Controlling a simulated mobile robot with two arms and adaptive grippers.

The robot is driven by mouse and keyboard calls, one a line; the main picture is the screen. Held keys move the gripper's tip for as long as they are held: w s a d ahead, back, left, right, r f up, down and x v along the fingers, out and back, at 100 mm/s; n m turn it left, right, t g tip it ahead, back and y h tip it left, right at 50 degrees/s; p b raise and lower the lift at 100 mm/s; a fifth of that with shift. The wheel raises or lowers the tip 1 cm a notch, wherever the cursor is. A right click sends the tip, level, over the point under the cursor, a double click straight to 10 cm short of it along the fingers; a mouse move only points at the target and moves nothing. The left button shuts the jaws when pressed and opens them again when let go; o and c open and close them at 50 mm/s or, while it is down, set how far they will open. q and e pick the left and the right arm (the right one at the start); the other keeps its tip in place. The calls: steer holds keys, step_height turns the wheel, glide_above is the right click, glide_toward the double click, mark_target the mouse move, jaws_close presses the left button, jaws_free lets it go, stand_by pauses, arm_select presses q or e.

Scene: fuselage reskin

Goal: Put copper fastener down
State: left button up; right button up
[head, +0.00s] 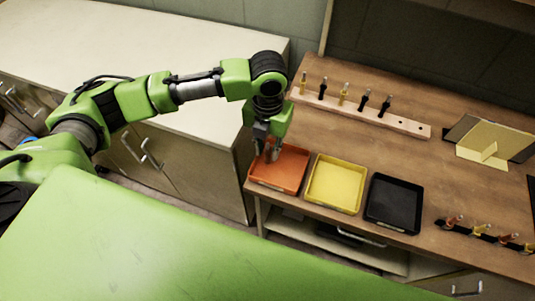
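My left gripper (269,154) points down at the left part of the orange tray (289,176), its fingertips over or just inside the tray. The fingertips are small and dark here, and I cannot tell whether they hold anything. No copper fastener can be made out clearly at the gripper or in the tray. Several small fasteners stand upright in a wooden rack (410,127) behind the trays, some yellowish and some dark. My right gripper is not in view.
A yellow tray (336,184) and a black tray (393,203) stand right of the orange one. A dark strip (490,236) with several coloured pieces lies at the right front. A yellow angled stand (493,142) is at the back right. Bare wooden tabletop (435,165) lies between.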

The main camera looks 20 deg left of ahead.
arm_select(q)
step_height(320, 180, up, 9)
steer(key=shift+f+b, duration=0.1)
steer(key=shift+b, duration=0.65)
